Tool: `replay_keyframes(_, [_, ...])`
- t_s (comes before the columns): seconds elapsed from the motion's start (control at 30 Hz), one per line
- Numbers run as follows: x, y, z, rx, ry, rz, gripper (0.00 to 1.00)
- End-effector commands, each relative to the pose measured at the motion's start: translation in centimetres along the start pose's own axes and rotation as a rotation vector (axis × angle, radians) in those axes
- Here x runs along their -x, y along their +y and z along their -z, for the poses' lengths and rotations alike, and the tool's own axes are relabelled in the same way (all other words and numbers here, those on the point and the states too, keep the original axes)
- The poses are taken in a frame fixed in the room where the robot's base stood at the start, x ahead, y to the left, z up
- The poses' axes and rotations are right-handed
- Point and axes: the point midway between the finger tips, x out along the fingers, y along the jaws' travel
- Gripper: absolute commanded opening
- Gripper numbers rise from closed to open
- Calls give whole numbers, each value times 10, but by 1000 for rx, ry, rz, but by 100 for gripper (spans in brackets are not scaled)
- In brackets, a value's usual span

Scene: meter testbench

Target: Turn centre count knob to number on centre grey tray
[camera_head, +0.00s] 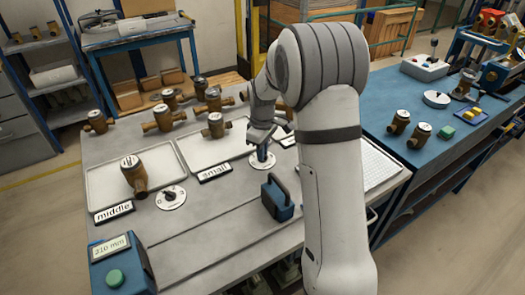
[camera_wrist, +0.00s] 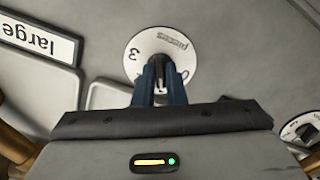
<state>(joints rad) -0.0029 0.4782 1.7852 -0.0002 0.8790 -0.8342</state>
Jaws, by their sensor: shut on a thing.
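The centre count knob (camera_wrist: 158,66) stands on a round white dial (camera_wrist: 147,44) marked "3" and "pieces"; another digit is partly covered by a finger. In the head view this dial (camera_head: 260,164) lies in front of the centre grey tray (camera_head: 205,160), by the "small" label. My gripper (camera_wrist: 158,84) is shut on the knob, with one blue finger on each side; it also shows in the head view (camera_head: 263,150). The knob's pointer direction is hidden by the fingers. One brass meter (camera_head: 215,126) stands toward the far side of the centre tray.
The left tray (camera_head: 105,185) holds a brass meter (camera_head: 133,176), with another dial (camera_head: 171,198) beside it. A blue handled box (camera_head: 277,203) stands near my arm. Several brass meters stand behind the trays. My arm hides much of the right tray (camera_head: 378,168).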

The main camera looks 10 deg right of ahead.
Motion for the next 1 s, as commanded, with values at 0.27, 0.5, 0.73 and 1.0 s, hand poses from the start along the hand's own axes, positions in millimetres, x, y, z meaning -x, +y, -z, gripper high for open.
replay_keyframes(0.27, [2, 1, 1, 0, 5, -4, 0])
replay_keyframes(0.5, [1, 1, 1, 0, 3, -3, 26])
replay_keyframes(0.73, [1, 0, 1, 0, 2, -1, 33])
replay_keyframes(1.0, [21, 1, 1, 1, 4, -5, 33])
